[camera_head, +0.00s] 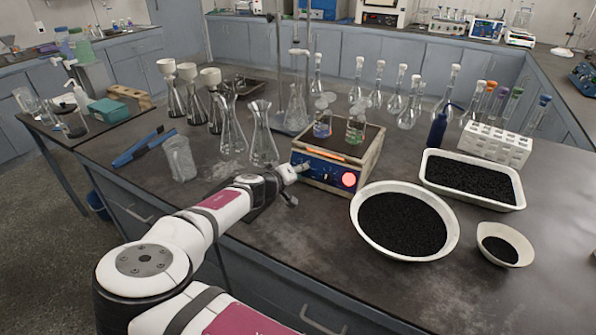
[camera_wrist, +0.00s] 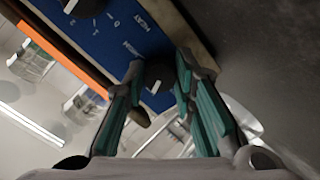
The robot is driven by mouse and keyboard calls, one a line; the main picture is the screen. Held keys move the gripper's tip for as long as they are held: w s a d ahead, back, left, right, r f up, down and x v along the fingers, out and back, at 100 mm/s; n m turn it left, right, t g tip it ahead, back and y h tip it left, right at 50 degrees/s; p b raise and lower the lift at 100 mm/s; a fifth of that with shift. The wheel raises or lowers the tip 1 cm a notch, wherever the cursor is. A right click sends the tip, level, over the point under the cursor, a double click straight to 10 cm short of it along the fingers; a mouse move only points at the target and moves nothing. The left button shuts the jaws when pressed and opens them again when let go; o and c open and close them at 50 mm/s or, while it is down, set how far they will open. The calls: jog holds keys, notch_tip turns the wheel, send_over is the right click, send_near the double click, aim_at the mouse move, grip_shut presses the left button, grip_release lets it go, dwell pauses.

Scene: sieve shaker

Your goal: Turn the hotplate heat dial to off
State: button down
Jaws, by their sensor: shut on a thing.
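The hotplate (camera_head: 335,160) stands near the table's front edge, with a blue front panel, an orange strip and a lit red lamp (camera_head: 349,179). My gripper (camera_head: 299,168) is at the left part of that panel. In the wrist view, the green-padded fingers of my gripper (camera_wrist: 160,85) are shut on a dark dial (camera_wrist: 158,72) on the blue panel (camera_wrist: 110,30). The word HEAT and some numbers show near it. Another dark dial (camera_wrist: 85,7) is at the top edge. The held dial's pointer is hidden, so its setting cannot be read.
Two small beakers (camera_head: 355,131) stand on the hotplate. Glass flasks (camera_head: 263,140) stand close to its left. A white bowl (camera_head: 405,221) of black grains is at its right, with a white tray (camera_head: 474,180) behind. The table front between my arm and the bowl is clear.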

jog(key=n+p, duration=0.1)
jog(key=n, duration=0.4)
jog(key=shift+r+n, duration=0.1)
jog(key=shift+n, duration=0.2)
jog(key=shift+n+p, duration=0.75)
jog(key=shift+n, duration=1.55)
jog(key=shift+a, duration=0.1)
jog(key=c, duration=1.3)
grip_release()
jog(key=v, duration=1.1)
jog(key=shift+s+a, duration=0.15)
jog(key=shift+s, duration=0.3)
